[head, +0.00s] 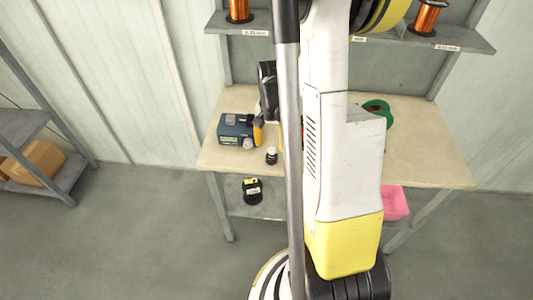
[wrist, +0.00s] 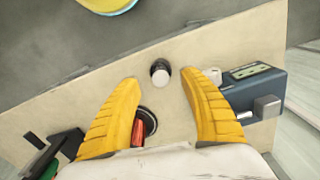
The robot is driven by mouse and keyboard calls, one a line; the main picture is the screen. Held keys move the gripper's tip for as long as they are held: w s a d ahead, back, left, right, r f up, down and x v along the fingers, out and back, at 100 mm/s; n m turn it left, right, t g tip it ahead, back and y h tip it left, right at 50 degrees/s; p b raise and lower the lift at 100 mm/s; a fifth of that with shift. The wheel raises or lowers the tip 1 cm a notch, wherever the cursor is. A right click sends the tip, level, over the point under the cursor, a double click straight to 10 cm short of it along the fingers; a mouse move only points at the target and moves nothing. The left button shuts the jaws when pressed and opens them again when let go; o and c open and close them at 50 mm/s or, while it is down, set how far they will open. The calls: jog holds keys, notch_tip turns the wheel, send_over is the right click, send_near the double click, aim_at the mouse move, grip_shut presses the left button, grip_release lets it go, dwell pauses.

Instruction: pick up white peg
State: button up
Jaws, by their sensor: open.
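A small upright piece with a white top and black lower part (wrist: 161,71), seemingly the white peg, stands on the tabletop near its edge. In the head view it shows as a small black-and-white piece (head: 271,156) near the table's front edge. My gripper (wrist: 162,82) has two yellow ribbed fingers spread wide with nothing held. In the wrist view the piece lies just beyond and between the fingertips, apart from both. In the head view my arm hides most of the gripper; a yellow finger shows beside the blue device.
A blue device (head: 236,130) stands on the table (head: 430,160); a small white object (wrist: 213,75) sits beside it. A black round part with orange-red (wrist: 146,122) lies between the fingers. A green ring-shaped item (head: 378,110) is at the back. Below are a black-and-yellow item (head: 252,190) and pink bin (head: 395,203).

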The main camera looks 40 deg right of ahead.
aim_at(272, 149)
jog(key=f+b, duration=0.1)
jog(key=f, duration=0.1)
jog(key=f+b, duration=0.1)
jog(key=f, duration=0.1)
jog(key=d+f, duration=0.1)
jog(key=f, duration=0.1)
jog(key=shift+w+f+b, duration=0.2)
jog(key=shift+w+b, duration=0.05)
jog(key=shift+b, duration=0.15)
jog(key=shift+r, duration=0.1)
grip_shut()
